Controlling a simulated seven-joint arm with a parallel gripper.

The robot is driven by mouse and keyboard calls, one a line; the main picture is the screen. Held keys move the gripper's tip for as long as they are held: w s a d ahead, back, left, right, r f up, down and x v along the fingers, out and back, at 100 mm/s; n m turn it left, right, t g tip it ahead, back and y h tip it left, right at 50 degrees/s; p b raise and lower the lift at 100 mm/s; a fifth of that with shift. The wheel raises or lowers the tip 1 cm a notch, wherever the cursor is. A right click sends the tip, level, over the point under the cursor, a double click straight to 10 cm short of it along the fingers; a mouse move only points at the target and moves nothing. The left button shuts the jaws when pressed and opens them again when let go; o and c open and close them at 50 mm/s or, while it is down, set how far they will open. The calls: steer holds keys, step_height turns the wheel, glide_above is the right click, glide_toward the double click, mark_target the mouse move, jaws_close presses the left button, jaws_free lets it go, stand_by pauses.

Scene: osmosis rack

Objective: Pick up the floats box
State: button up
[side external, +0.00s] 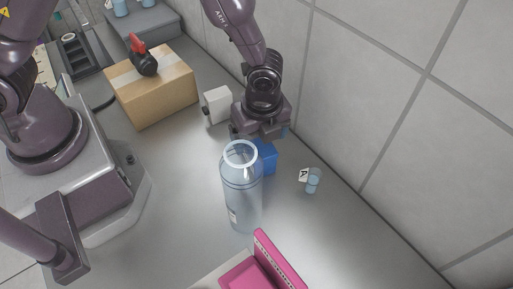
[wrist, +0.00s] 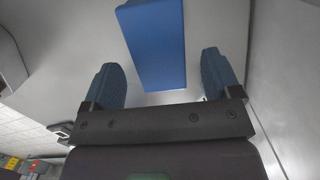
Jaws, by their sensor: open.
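A blue box (wrist: 155,45), which I take to be the floats box, is in the upper middle of the wrist view, lying between the lines of my two fingers. In the side view the blue box (side external: 265,156) is partly hidden behind the clear bottle and below my gripper. My gripper (wrist: 165,85) is open and empty, with one blue finger pad on each side of the near end of the box. In the side view my gripper (side external: 262,135) is above the box; the exact gap cannot be told.
A tall clear bottle (side external: 241,195) stands close in front of the blue box. A small cup (side external: 314,178) and a label card (side external: 304,174) are to the right, near the wall. A white block (side external: 217,104) and a cardboard box (side external: 155,95) stand behind left. A pink rack (side external: 262,270) is in front.

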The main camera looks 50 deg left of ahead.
mark_target(257, 140)
steer(key=shift+w+a+f, duration=0.1)
steer(key=shift+a+f, duration=0.15)
steer(key=shift+f, duration=0.9)
steer(key=shift+a+f, duration=0.25)
steer(key=shift+f, duration=0.85)
steer(key=shift+f, duration=0.25)
steer(key=c, duration=1.1)
steer(key=shift+r, duration=0.1)
